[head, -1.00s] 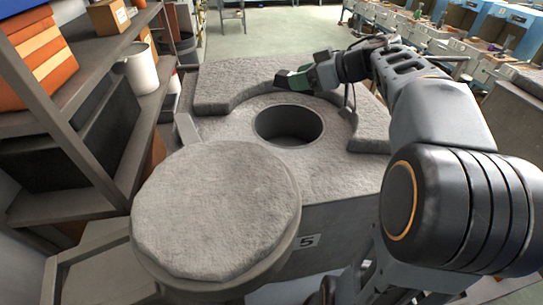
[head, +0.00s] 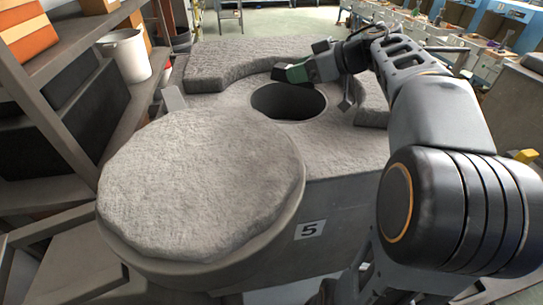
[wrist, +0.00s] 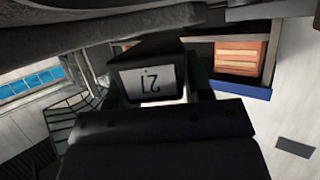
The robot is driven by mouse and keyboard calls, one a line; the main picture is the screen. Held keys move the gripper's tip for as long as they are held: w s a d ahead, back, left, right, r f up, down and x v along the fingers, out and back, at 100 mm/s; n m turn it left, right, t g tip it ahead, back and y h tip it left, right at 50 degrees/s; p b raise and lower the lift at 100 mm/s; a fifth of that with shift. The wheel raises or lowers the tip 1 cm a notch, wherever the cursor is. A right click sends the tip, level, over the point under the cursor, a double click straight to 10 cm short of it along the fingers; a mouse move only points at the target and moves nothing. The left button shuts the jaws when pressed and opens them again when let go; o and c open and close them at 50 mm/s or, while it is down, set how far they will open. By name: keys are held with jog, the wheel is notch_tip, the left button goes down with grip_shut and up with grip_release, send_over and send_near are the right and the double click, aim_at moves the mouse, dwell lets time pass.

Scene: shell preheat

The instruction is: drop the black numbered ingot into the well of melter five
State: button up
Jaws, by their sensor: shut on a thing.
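Melter five (head: 345,165) is a grey block with a "5" plate on its front and a round dark well (head: 288,101) in its top. Its thick round lid (head: 200,185) is swung aside to the front left, leaving the well uncovered. My gripper (head: 285,73) is above the far side of the well, near its rim. In the wrist view it is shut on the black ingot (wrist: 150,52), whose white label reads 27 upside down. In the head view the ingot is hard to tell from the fingers.
A raised grey collar (head: 215,62) curves around the back of the well. Shelves on the left hold a white bucket (head: 125,55), orange bricks (head: 25,33) and a black box. Workbenches line the back right.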

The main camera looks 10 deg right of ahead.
jog(key=o, duration=1.2)
jog(key=shift+o, duration=0.2)
jog(key=v, duration=1.4)
jog(key=shift+p, duration=0.3)
jog(key=shift+a, duration=0.1)
